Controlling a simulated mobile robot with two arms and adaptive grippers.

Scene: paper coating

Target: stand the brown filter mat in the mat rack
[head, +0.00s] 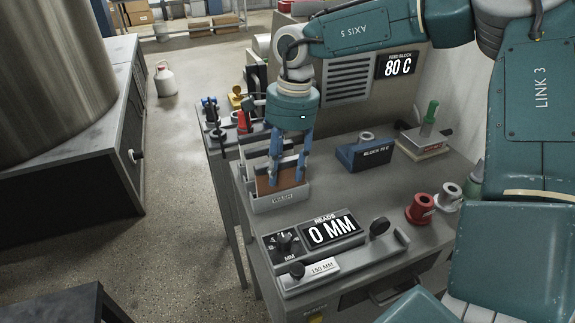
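The brown filter mat (285,187) stands in a small grey box-shaped rack (281,203) with a front label that seems to read "WASH", in the middle of the head view. Its broad face is towards the camera and its lower part is hidden by the front wall. My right gripper (287,183) reaches down over the rack from above. Its two blue fingers are spread apart, with their tips at the mat and partly covering it. I cannot tell whether the fingertips touch the mat. My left gripper is not in view.
A blue block holder (364,155) stands right of the rack. A readout panel showing 0 MM (331,230) and a 150 MM gauge (322,268) lie in front. Red (420,208) and grey (449,194) ring-shaped parts sit at the right.

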